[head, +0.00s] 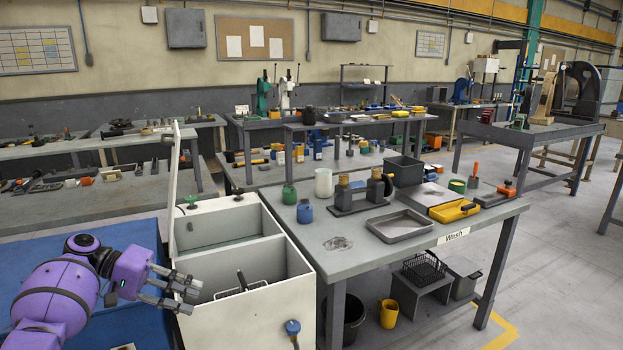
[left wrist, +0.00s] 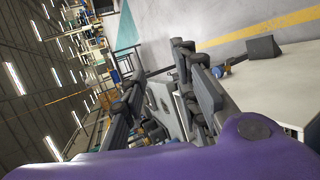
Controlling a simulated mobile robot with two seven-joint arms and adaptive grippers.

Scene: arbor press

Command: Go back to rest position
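My left gripper (head: 187,291) is at the lower left in the head view, on the purple arm, over the left edge of the white two-compartment wash tank (head: 300,262). Its dark fingers are spread apart with nothing between them. In the left wrist view the fingers of the left gripper (left wrist: 160,95) also stand apart and empty. My right gripper is not in view.
The tank's pale lid (head: 173,190) stands upright on its left side. Right of the tank is the wash table (head: 360,262), with a grey tray (head: 400,226), a dark bin (head: 404,171) and a yellow case (head: 454,210). A blue surface (head: 30,255) lies left of the tank.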

